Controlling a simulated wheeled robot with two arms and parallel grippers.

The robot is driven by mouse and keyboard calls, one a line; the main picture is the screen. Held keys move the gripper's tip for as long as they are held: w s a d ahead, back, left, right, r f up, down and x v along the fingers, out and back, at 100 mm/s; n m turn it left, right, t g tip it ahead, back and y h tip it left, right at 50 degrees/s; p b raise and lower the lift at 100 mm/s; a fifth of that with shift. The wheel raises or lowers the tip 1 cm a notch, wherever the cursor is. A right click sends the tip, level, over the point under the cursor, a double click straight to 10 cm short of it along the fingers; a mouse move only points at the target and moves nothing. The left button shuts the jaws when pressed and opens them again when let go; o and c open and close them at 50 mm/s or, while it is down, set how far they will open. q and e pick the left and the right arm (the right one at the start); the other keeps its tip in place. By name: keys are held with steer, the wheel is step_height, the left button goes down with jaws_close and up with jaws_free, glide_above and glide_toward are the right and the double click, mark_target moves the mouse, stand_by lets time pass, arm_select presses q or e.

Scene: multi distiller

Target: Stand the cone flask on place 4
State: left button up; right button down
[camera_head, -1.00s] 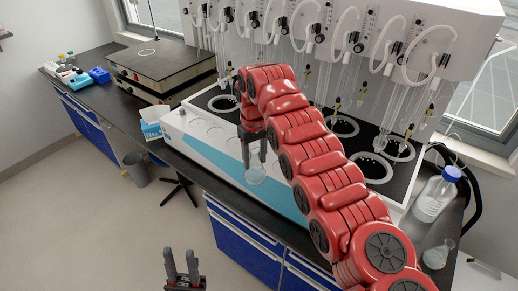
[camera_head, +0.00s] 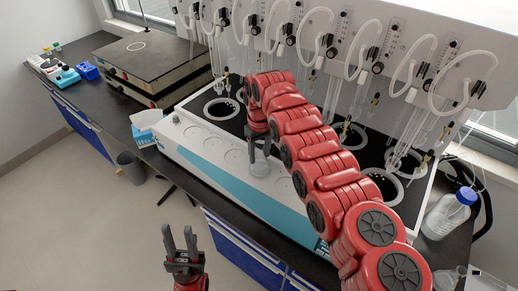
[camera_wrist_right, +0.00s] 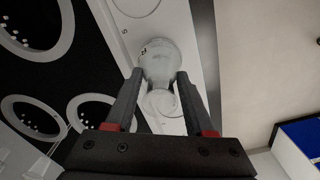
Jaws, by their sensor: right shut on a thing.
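The cone flask (camera_head: 259,168) is clear glass. My right gripper (camera_head: 259,146) reaches down over the white front ledge of the distiller and is shut on the flask. In the right wrist view the flask (camera_wrist_right: 158,62) sits between the two fingers (camera_wrist_right: 156,85), over the white ledge with its round marked places (camera_wrist_right: 162,102). I cannot tell whether its base touches the ledge. A small mark by one ring is too small to read surely, so place 4 cannot be made out. My left gripper (camera_head: 181,240) is open and empty, low in front of the bench.
The distiller's black top has several ringed openings (camera_head: 221,108) with glass tubes and hoses above. A blue-capped bottle (camera_head: 448,214) and other glassware (camera_head: 445,280) stand at right. A blue-white box (camera_head: 145,127) is left of the ledge. A hotplate (camera_head: 150,60) stands further left.

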steer(key=shift+s+f, duration=0.1)
steer(key=shift+f, duration=0.15)
steer(key=shift+w+a+f, duration=0.1)
steer(key=shift+w+f, duration=0.05)
steer(key=shift+w, duration=0.15)
steer(key=c, duration=0.6)
jaws_free()
steer(key=shift+c, duration=0.2)
steer(key=o, duration=0.4)
steer(key=shift+s, duration=0.1)
